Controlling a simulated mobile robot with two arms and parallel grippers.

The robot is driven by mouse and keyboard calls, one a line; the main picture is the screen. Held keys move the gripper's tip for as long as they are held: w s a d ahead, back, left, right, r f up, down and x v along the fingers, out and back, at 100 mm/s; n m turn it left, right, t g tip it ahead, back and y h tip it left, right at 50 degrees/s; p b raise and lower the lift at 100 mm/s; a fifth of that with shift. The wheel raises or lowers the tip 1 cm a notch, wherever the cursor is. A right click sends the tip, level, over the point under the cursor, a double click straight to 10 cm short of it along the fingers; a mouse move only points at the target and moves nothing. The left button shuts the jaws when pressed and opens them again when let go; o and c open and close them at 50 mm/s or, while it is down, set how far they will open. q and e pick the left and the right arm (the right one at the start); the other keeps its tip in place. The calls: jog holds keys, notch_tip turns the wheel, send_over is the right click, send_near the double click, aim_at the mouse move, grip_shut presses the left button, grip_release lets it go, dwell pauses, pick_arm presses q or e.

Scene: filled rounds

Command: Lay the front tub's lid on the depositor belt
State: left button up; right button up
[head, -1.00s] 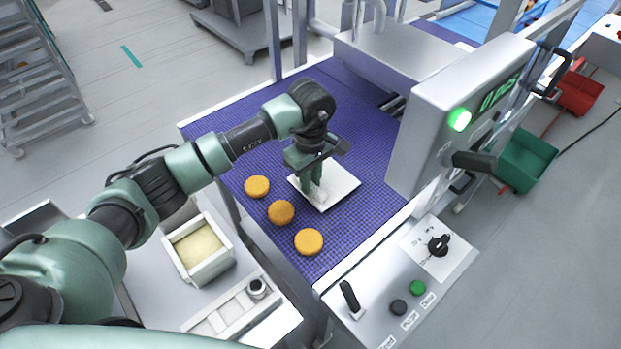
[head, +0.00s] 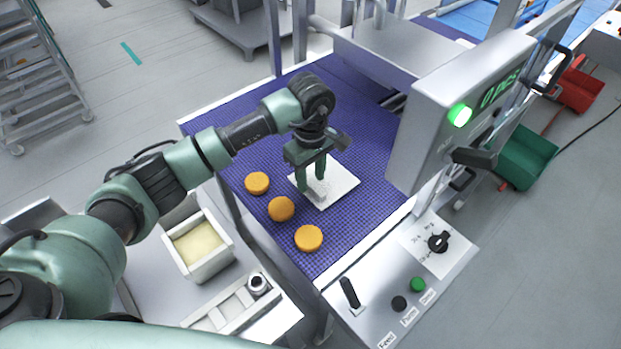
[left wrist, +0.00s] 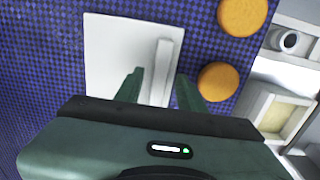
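The white square lid (head: 340,187) lies flat on the blue depositor belt (head: 352,100), with its raised bar handle (head: 319,192) on top. It also shows in the left wrist view (left wrist: 112,50), with the handle (left wrist: 161,70) between my fingers. My left gripper (head: 312,182) is open, pointing down over the lid, one finger on each side of the handle and apart from it. The front tub (head: 210,271) stands uncovered at the lower left, holding a pale cream filling. My right gripper is not in view.
Three orange-brown rounds (head: 281,209) lie in a row on the belt, left of and below the lid. A control box with a green lamp (head: 459,114) hangs at the right. A panel with knobs and buttons (head: 418,284) borders the belt's front right edge.

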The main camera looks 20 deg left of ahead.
pick_arm(q)
notch_tip(320, 180, up, 11)
jog(key=b, duration=0.3)
jog(key=shift+b, duration=0.35)
